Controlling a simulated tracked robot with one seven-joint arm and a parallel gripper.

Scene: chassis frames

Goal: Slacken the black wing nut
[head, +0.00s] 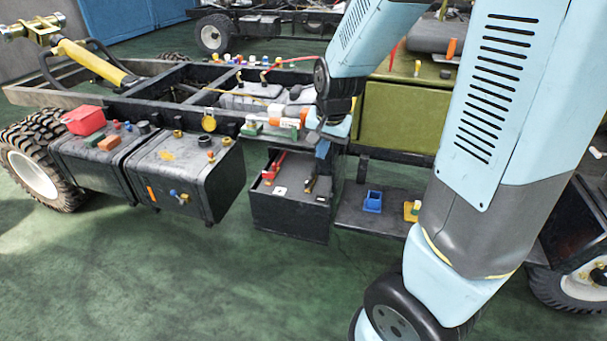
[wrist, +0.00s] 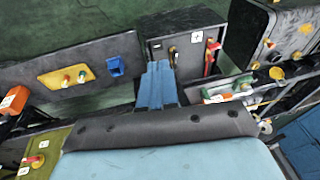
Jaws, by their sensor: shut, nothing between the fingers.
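My gripper (head: 322,150) has blue fingers, pointing down over the back edge of the dark battery box (head: 290,222). In the wrist view the fingers of my gripper (wrist: 158,66) lie side by side, shut and empty, beside the box's top (wrist: 190,44). A small dark piece with a brass-coloured part (head: 311,184) stands on the box top; it also shows in the wrist view (wrist: 172,53), just right of the fingertips and apart from them. It may be the black wing nut, but it is too small to tell its shape.
A red lever (wrist: 212,52) and a white label (wrist: 197,37) are on the same box top. A blue holder (head: 373,202) and yellow block (head: 411,210) sit on the shelf to the right. A black tank (head: 190,180) stands left; chassis rails run behind.

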